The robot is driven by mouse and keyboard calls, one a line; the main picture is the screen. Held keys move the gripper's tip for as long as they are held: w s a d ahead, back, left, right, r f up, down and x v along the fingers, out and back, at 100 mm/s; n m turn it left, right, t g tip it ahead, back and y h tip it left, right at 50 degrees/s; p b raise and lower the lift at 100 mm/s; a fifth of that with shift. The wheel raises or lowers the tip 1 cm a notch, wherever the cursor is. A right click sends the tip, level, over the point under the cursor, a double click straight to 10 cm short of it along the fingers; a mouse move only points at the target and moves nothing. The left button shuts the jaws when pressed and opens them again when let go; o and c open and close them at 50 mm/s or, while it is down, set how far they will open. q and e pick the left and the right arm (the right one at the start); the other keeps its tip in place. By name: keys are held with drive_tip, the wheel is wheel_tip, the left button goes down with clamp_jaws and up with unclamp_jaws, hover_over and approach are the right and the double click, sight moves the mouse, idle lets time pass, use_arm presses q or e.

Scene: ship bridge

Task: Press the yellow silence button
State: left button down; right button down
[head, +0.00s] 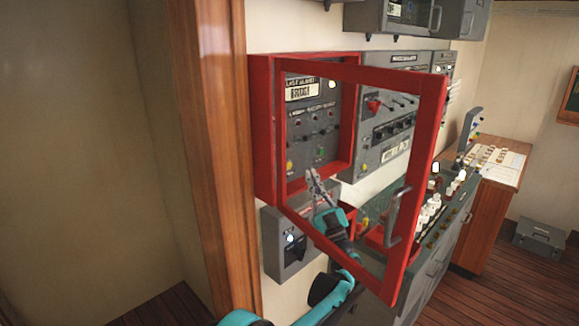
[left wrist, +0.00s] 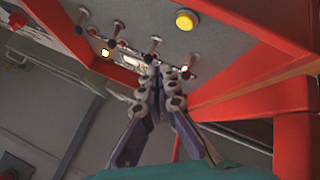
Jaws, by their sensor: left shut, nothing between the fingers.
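The yellow button (head: 289,166) sits low on the left of the grey panel (head: 308,112) inside a red wall cabinet. In the left wrist view the yellow button (left wrist: 187,20) is round, at the top right of centre, and unobstructed. My left gripper (head: 313,176) is shut and empty, in front of the lower part of the panel, to the right of and slightly below the button in the head view. In the left wrist view its fingertips (left wrist: 160,78) are together, apart from the button in the picture. My right gripper is not in view.
The red-framed cabinet door (head: 428,165) stands swung open, with a handle (head: 393,217). My left arm shows within its outline. A red cabinet wall (left wrist: 245,80) lies beside the button. A grey switch box (head: 283,258) is below, and a console (head: 450,215) stands to the right.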

use_arm(q)
drive_tip(key=shift+w+a, duration=1.85)
drive_tip(key=shift+w, duration=0.05)
drive_tip(key=shift+a, duration=0.1)
drive_tip(key=shift+w+a, duration=0.2)
drive_tip(key=shift+w, duration=0.05)
drive_tip(key=shift+w+a, duration=0.3)
drive_tip(key=shift+a, duration=0.05)
idle(0.7)
idle(0.4)
drive_tip(key=shift+s+d, duration=0.6)
drive_tip(key=shift+d, duration=0.1)
drive_tip(key=shift+s+d+b, duration=0.35)
drive_tip(key=shift+s+d, duration=1.35)
drive_tip(key=shift+s, duration=0.05)
